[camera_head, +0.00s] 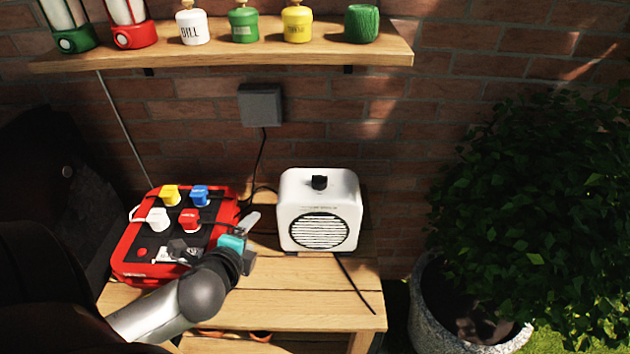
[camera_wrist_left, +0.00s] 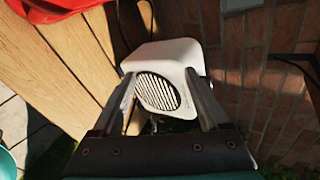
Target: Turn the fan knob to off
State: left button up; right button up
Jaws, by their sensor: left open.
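The fan is a white box-shaped heater (camera_head: 319,212) with a round dark grille, standing upright on the wooden table. Its black knob (camera_head: 319,182) sits on the top face. My left gripper (camera_head: 250,228) is to the left of the fan, near the red box, and apart from the fan. In the left wrist view the fan (camera_wrist_left: 187,55) lies ahead, framed between the two open fingers (camera_wrist_left: 165,95); nothing is held. The knob cannot be made out in that view. My right gripper is not seen.
A red box (camera_head: 128,250) with several coloured plugs stands left on the table (camera_head: 300,300). A shelf (camera_head: 220,55) with lanterns and jars hangs above. A grey wall box (camera_head: 261,105) has a cable. A potted bush (camera_head: 540,200) stands right.

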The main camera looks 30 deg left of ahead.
pick_arm(q)
jog(key=w+a+r+m+t+h, duration=0.2)
jog(key=w+r+m+t, duration=0.15)
jog(key=m, duration=0.65)
jog(key=m+h+b, duration=0.2)
jog(key=m+h, duration=0.4)
jog(key=m, duration=0.8)
send_near(318, 180)
jog(key=shift+w, duration=0.95)
jog(key=shift+g, duration=0.45)
jog(key=shift+x, duration=2.3)
jog(key=shift+p+x, duration=0.3)
jog(key=shift+x, duration=1.1)
jog(key=shift+d, duration=0.1)
jog(key=shift+c, duration=0.3)
grip_shut()
